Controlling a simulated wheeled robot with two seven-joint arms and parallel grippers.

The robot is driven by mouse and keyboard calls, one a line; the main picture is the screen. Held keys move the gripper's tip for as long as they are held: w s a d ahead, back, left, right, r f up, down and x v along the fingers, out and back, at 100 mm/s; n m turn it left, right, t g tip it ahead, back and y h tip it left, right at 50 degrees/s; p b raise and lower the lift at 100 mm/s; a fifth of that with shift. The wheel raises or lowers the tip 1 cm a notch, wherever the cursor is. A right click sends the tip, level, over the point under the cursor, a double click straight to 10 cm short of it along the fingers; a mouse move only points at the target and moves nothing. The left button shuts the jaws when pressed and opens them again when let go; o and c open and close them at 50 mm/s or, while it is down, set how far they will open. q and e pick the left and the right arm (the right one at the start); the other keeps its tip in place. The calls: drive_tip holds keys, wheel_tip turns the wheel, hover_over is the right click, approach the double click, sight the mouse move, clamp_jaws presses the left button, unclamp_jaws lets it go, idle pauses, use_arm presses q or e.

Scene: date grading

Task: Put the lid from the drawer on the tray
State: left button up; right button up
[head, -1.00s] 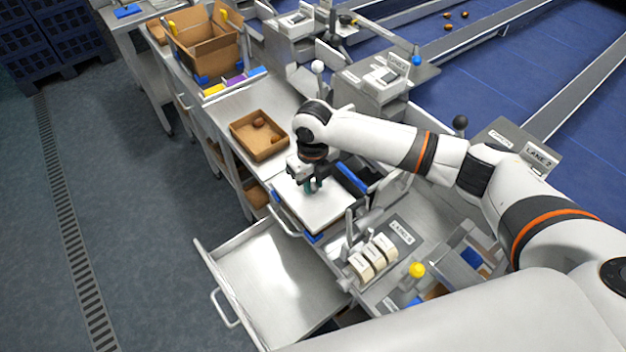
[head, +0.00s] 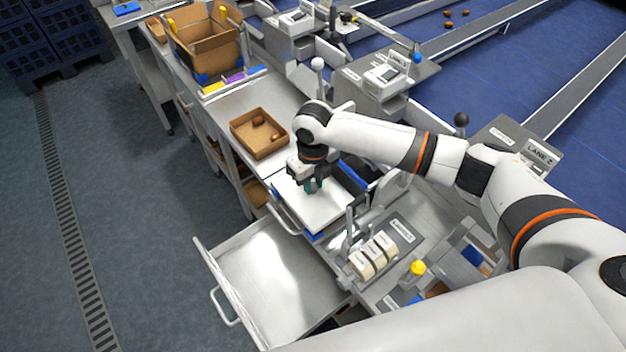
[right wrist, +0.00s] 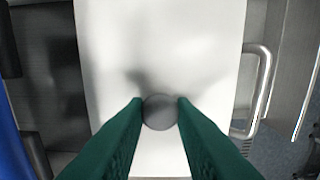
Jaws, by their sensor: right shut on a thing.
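My right gripper (head: 312,186) is shut on the round grey knob (right wrist: 160,112) of a flat white lid (head: 325,208). In the right wrist view the lid (right wrist: 160,45) fills the middle, between the two green fingers. In the head view the lid lies level beside the workbench top; blue parts (head: 350,172) show along its edges. What is under the lid is hidden, so I cannot tell whether it touches anything. A brown tray (head: 238,140) with a few dates stands behind it on the bench. The open metal drawer (head: 270,270) is empty. My left gripper is not in view.
A label stand with cream blocks (head: 372,256) and a yellow knob (head: 417,267) are close to the right of the drawer. A cardboard box (head: 208,48) stands at the back. A handle (right wrist: 262,85) runs beside the lid. The floor at left is clear.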

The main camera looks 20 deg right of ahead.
drive_tip(key=shift+f, duration=0.15)
drive_tip(key=o, duration=1.4)
drive_tip(key=shift+o, duration=0.2)
wheel_tip(320, 180, up, 7)
drive_tip(key=p, duration=0.6)
drive_tip(key=shift+p, duration=0.4)
